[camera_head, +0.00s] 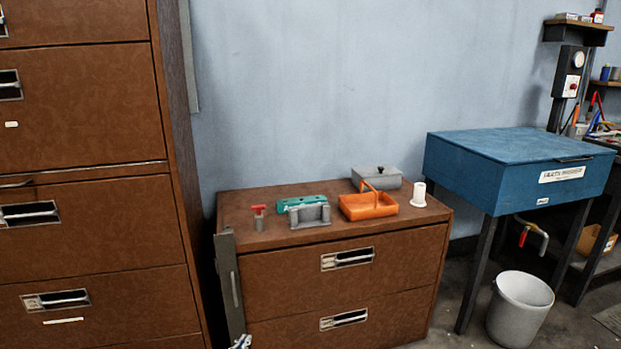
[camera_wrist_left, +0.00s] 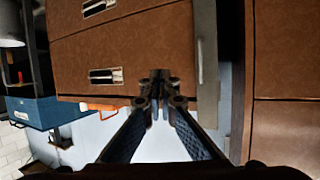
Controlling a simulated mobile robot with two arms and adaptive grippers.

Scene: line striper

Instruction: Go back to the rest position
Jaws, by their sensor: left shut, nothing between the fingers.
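My left gripper (camera_wrist_left: 160,84) is shut and empty in the left wrist view, in front of the low brown cabinet (camera_wrist_left: 130,45). In the head view only a small tip of the left gripper (camera_head: 241,342) shows at the bottom edge, in front of the cabinet's lower left. My right gripper is in neither view. The low cabinet (camera_head: 300,285) has two drawers, both closed.
On the cabinet top stand a red-handled item (camera_head: 259,217), a teal and grey fixture (camera_head: 307,213), an orange basket (camera_head: 368,205), a grey box (camera_head: 377,179) and a white cylinder (camera_head: 418,195). A tall cabinet (camera_head: 85,130) is left; a blue parts washer (camera_head: 515,160) and bucket (camera_head: 520,310) are right.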

